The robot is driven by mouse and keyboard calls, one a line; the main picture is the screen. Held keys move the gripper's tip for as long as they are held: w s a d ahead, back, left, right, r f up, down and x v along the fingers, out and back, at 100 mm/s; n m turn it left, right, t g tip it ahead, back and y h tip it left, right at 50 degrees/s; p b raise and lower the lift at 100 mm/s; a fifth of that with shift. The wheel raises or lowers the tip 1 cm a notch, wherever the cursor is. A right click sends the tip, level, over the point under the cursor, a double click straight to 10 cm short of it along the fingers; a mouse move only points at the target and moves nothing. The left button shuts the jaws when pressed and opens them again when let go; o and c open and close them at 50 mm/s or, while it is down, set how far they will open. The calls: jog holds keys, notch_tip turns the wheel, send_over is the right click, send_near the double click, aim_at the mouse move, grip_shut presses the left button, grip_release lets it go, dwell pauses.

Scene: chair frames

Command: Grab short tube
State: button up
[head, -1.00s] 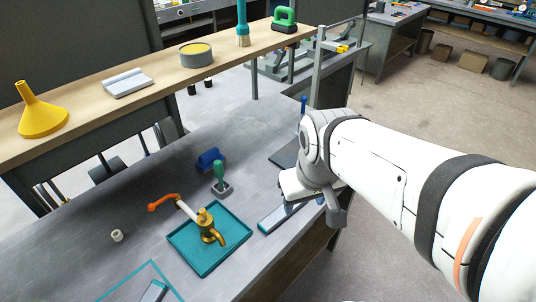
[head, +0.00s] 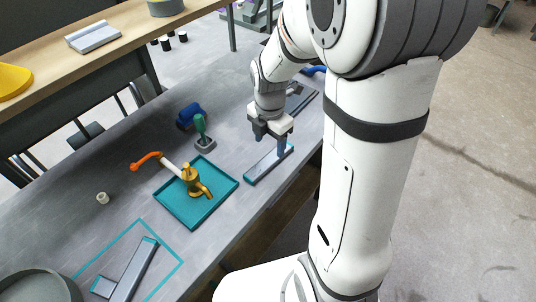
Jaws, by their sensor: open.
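A short grey bar with teal ends (head: 264,168), which looks like the short tube, lies on the grey workbench right of the teal tray. My gripper (head: 270,146) points down just above its far part, with its two dark fingers apart and nothing seen between them. I cannot tell whether the fingers touch the bar. A second grey piece with teal ends (head: 136,270) lies inside a teal outline at the near left.
A round grey container (head: 42,285) is at near left.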

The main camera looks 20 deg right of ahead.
aim_at(270, 159)
jog(key=f, duration=0.7)
jog(key=shift+w+d+f+p, duration=0.1)
jog(key=shift+w+f+p, duration=0.2)
jog(key=shift+w, duration=0.05)
jog(key=c, duration=1.2)
jog(key=shift+o, duration=0.2)
